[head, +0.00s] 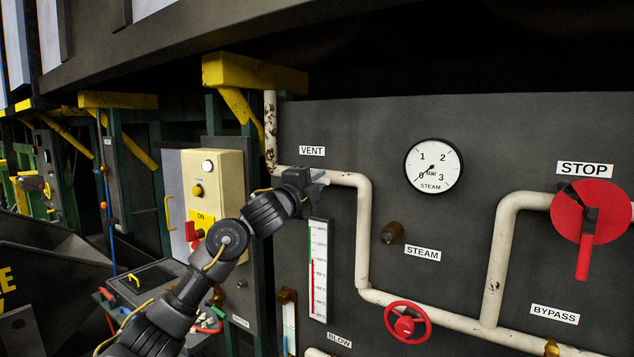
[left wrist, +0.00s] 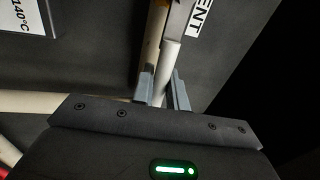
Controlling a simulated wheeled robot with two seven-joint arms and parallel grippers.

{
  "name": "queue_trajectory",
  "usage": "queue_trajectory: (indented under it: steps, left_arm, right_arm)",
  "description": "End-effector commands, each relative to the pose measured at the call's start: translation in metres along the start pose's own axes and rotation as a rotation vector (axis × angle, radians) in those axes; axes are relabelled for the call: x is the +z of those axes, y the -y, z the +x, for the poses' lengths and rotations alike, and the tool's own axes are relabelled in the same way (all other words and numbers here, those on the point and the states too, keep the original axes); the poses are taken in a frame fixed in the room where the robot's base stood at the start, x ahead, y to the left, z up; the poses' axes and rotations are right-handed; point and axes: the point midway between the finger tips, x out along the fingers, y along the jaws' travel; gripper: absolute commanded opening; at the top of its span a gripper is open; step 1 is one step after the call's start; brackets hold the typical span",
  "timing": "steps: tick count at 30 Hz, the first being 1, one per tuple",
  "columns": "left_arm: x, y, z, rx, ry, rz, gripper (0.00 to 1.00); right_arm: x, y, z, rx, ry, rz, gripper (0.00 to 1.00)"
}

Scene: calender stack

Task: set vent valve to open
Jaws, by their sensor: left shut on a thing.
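The VENT label (head: 312,151) is on the dark panel above a white pipe (head: 345,179). My left gripper (head: 320,179) is at this pipe, just below the label, and hides most of the vent valve in the head view. In the left wrist view the vent valve handle (left wrist: 168,58), a pale bar with a grey upper part, runs down between the fingers of the left gripper (left wrist: 163,93), which is shut on it. The handle lies roughly along the pipe, close beside it. My right gripper is not in view.
A steam gauge (head: 433,166), a brass knob (head: 391,234), a red handwheel (head: 407,321) and a red STOP lever (head: 586,250) are on the panel to the right. A thermometer (head: 318,271) is below the gripper. A cream control box (head: 213,190) stands left, behind my arm.

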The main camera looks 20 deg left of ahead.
Motion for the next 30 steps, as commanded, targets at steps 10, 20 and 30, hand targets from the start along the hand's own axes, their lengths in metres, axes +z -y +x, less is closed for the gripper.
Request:
queue_trajectory:
  steps: [10,20,30]
  left_arm:
    - [0.002,0.004,0.000,-0.007,0.004,-0.006,0.21]
    - [0.001,0.002,0.000,-0.004,0.002,-0.002,0.34]
    - [0.001,-0.002,-0.041,-0.005,0.001,0.001,0.34]
  right_arm:
    - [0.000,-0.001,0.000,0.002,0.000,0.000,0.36]
    - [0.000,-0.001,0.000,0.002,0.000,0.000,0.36]
    - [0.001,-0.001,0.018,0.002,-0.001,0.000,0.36]
